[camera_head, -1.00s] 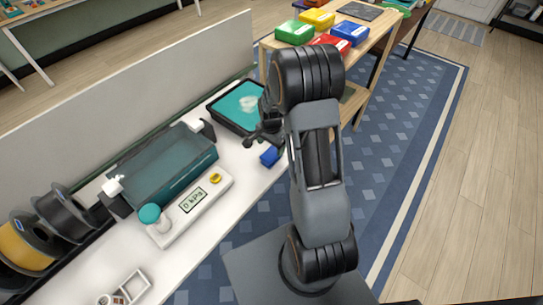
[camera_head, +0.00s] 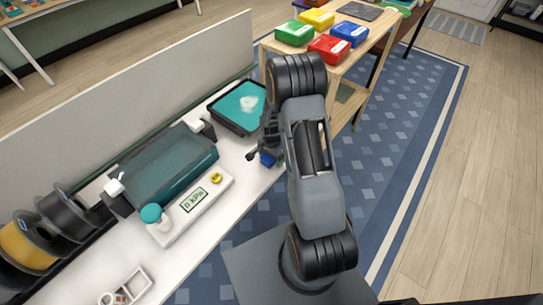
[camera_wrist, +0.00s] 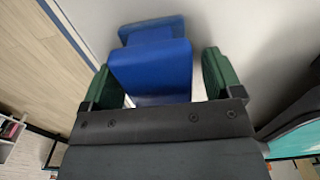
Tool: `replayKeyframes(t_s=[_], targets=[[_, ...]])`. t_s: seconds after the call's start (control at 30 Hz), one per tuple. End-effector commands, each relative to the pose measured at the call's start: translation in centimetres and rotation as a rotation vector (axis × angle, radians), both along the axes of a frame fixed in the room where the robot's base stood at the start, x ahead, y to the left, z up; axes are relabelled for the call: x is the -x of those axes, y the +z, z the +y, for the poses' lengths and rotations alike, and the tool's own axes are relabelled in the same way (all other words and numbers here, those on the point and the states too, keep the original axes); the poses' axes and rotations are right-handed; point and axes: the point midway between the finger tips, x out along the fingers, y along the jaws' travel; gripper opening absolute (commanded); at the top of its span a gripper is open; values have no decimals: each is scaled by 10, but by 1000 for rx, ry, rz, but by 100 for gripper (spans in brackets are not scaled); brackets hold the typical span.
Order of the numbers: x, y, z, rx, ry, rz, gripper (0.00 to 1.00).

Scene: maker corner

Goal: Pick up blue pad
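The blue pad (camera_head: 267,159) is at the right edge of the white worktop (camera_head: 204,232), partly hidden by my gripper (camera_head: 262,152) in the head view. The fingers are open. A gap shows at the right finger, and I cannot tell whether the left one touches.
A black tray with a teal surface (camera_head: 220,117) lies just beyond my gripper. Filament spools (camera_head: 28,248) are at far left. A wooden shelf with coloured boxes (camera_head: 329,48) stands behind.

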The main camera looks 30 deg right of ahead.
Motion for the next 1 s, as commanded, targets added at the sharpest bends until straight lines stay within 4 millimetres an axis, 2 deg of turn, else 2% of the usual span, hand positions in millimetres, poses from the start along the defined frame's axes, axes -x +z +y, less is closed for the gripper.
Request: replayKeyframes(t_s=[0.07,0.53,0.83,1.0], targets=[[0,0,0,0,0,0,78],[0,0,0,0,0,0,33],[0,2,0,0,0,0,32],[-1,14,0,1,0,-4,32]])
